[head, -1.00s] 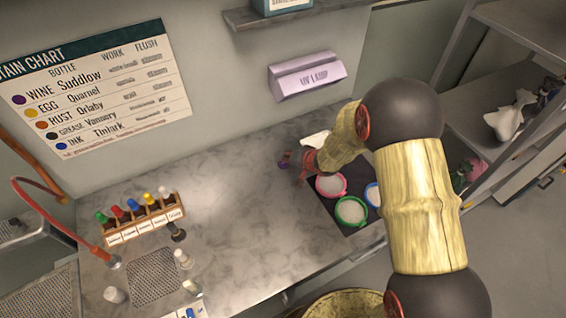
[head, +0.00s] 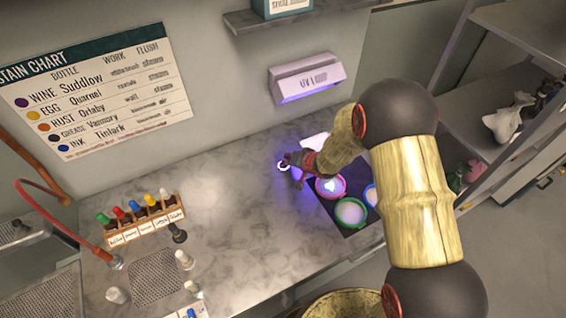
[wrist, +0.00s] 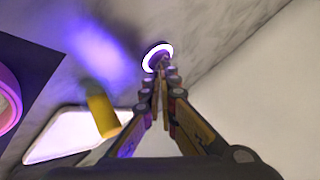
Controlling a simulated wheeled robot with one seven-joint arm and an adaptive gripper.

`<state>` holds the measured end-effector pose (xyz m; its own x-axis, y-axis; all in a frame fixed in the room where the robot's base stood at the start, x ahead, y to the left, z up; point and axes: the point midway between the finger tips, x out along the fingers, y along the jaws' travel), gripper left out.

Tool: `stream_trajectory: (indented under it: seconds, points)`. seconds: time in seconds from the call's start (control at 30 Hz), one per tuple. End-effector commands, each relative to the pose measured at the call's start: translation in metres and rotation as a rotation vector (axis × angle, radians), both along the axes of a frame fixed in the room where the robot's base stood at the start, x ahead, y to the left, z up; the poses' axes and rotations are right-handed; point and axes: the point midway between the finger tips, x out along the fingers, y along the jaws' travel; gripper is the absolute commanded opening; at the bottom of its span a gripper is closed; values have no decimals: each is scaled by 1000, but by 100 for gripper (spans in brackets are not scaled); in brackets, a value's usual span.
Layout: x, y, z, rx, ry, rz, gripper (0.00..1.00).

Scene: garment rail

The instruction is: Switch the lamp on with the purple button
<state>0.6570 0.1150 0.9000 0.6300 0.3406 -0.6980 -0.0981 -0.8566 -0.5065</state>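The UV lamp (head: 306,78) is a pale lilac wall box, and its underside glows violet. The button (head: 283,166) is at the back of the counter, with a bright white-violet ring lit around it. It also shows at the top of the wrist view (wrist: 150,60). My gripper (head: 291,160) is right at the button. In the wrist view my gripper (wrist: 162,66) has its fingers together with nothing between them, and the tips overlap the ring. Whether they still touch it, I cannot tell.
A dark mat (head: 323,207) with pink, green and blue-rimmed dishes lies to the right of the button. A bottle rack (head: 146,228) stands at left on the counter. A stain chart (head: 100,90) hangs on the wall. The counter's middle is clear.

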Motion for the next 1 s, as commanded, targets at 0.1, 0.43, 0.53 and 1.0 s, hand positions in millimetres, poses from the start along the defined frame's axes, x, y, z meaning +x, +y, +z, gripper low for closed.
stream_trajectory:
  seconds: [0.1,0.43,0.53,1.0]
  points:
    - [-2,0,-2,-1,5,0,0]
    - [-1,0,7,0,2,0,0]
    - [0,0,16,0,2,-1,0]
    - [0,0,56,1,-1,0,0]
